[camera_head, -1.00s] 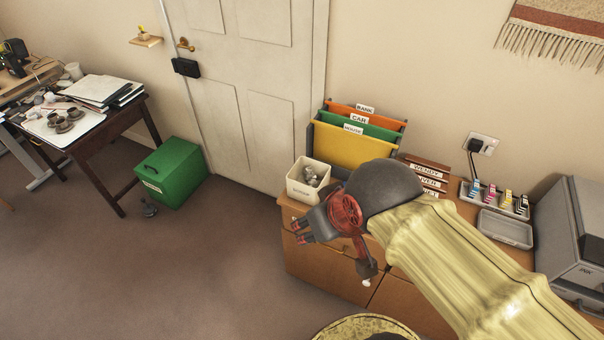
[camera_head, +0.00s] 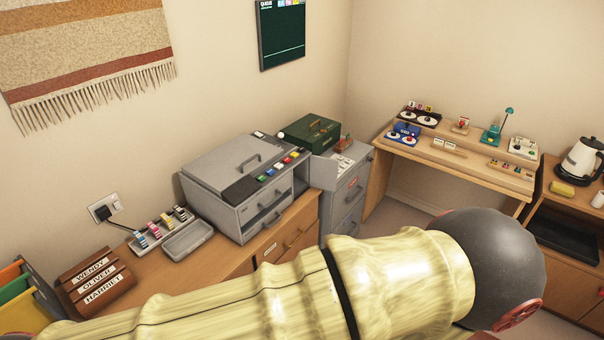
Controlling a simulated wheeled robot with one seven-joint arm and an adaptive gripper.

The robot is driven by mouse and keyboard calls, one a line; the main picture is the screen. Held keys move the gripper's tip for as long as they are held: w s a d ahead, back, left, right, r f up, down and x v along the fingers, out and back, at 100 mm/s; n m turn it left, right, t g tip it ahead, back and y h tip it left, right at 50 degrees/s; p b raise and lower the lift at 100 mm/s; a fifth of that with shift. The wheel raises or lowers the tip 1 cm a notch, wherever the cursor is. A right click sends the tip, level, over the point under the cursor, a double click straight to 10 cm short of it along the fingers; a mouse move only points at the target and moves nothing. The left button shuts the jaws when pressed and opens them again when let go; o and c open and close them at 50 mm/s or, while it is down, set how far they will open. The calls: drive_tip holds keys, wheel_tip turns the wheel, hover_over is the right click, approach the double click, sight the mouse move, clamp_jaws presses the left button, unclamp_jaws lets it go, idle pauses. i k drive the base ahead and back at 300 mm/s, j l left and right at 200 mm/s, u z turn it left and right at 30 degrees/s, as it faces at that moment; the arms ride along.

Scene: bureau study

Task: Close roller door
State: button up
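No part is labelled as a roller door in view. A grey printer (camera_head: 232,180) stands on the wooden cabinet. My gripper is beyond the lower edge; only a red disc near the wrist shows.
A wooden cabinet (camera_head: 215,252) carries name blocks (camera_head: 97,281), an ink rack (camera_head: 160,226) and a grey tray (camera_head: 187,240). A grey filing cabinet (camera_head: 347,205) holds a green box (camera_head: 309,132). A desk (camera_head: 455,158) and a kettle (camera_head: 581,158) stand at right.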

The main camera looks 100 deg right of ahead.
sight(323, 171)
drive_tip(key=k+l+z, duration=0.15)
drive_tip(key=k+l, duration=0.2)
drive_tip(key=l, duration=0.15)
drive_tip(key=k+l+z, duration=0.15)
drive_tip(key=k+l, duration=0.2)
drive_tip(key=l, duration=0.2)
drive_tip(key=k+l+z, duration=0.1)
drive_tip(key=k+l, duration=0.2)
drive_tip(key=l, duration=0.25)
drive_tip(key=k+l+z, duration=0.15)
drive_tip(key=k+l, duration=0.15)
drive_tip(key=l, duration=0.3)
drive_tip(key=k+l+z, duration=0.15)
drive_tip(key=l, duration=0.45)
drive_tip(key=k+l+z, duration=0.15)
drive_tip(key=k+l, duration=0.15)
drive_tip(key=l, duration=0.4)
drive_tip(key=k+l+z, duration=0.1)
drive_tip(key=l, duration=0.55)
drive_tip(key=k+l+z, duration=0.15)
drive_tip(key=l, duration=0.55)
drive_tip(key=k, duration=0.1)
